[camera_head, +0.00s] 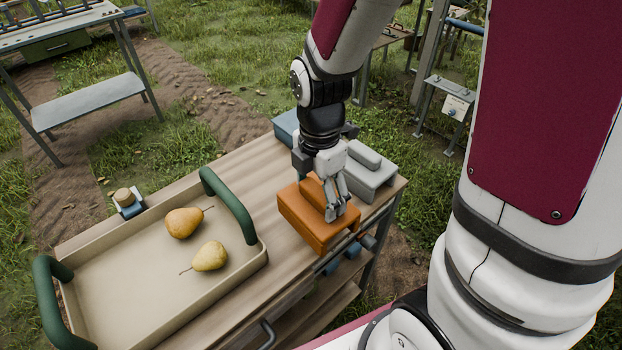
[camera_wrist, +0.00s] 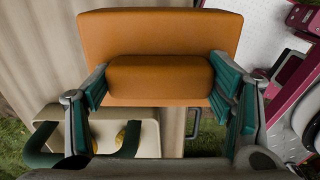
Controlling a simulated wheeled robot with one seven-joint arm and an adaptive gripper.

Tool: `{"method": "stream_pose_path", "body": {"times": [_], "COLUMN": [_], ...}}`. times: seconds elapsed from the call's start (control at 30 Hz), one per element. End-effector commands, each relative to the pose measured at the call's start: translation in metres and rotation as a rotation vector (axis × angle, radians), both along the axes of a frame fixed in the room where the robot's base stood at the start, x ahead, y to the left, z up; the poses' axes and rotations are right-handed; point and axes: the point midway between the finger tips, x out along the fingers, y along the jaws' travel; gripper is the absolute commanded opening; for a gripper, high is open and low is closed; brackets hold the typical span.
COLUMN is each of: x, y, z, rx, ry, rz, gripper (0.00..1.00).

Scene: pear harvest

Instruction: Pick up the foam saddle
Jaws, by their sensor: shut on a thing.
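The foam saddle appears to be the orange block (camera_head: 302,219) with a raised grip on top, at the right end of the wooden bench (camera_head: 246,165). My gripper (camera_head: 335,205) points down and is shut on the raised grip. In the wrist view, the orange block (camera_wrist: 160,35) fills the upper middle, and my gripper's (camera_wrist: 160,82) green-padded fingers are on both sides of the grip. The block looks level. I cannot tell whether its underside rests on the bench or is slightly above it.
A grey block (camera_head: 368,178) of similar shape stands just behind, and a blue block (camera_head: 285,125) is partly hidden by my arm. At left is a beige tray (camera_head: 130,290) with green handles, holding two pears (camera_head: 184,222) (camera_head: 210,257). A small blue-based item (camera_head: 127,203) stands behind it.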

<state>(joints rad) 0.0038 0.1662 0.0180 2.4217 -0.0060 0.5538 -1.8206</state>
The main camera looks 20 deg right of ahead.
Motion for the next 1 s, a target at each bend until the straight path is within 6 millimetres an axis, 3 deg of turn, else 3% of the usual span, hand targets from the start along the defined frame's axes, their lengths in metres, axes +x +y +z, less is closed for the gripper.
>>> {"method": "stream_pose_path", "body": {"times": [0.3,1.0], "x": [-0.051,-0.075], "y": [0.005,0.007], "z": [0.005,0.011], "rx": [0.000,-0.001], "ry": [-0.002,0.004], "rz": [0.001,0.001], "gripper": [0.46,0.46]}}
